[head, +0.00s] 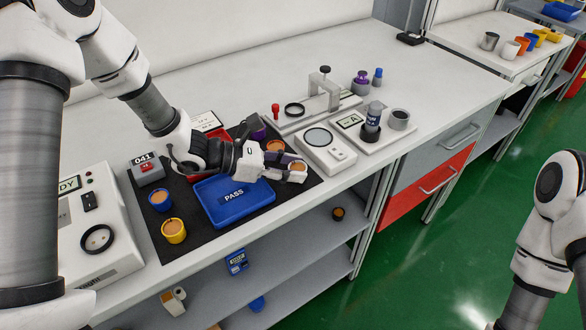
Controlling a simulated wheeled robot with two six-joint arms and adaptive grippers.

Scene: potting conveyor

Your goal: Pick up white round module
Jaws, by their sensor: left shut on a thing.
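The white round module (298,168) has a tan top and sits between the fingertips of my left gripper (296,172). The gripper is shut on it, over the right part of the black mat (186,247). The fingers hide part of the module's side. I cannot tell whether it touches the mat. My right arm shows at the right edge, but its gripper is out of the picture.
A blue tray marked PASS (236,222) lies just left of and below the gripper. A blue module (160,200), a yellow module (173,231) and a purple item (256,127) stand nearby. A white scale (324,150) is close on the right.

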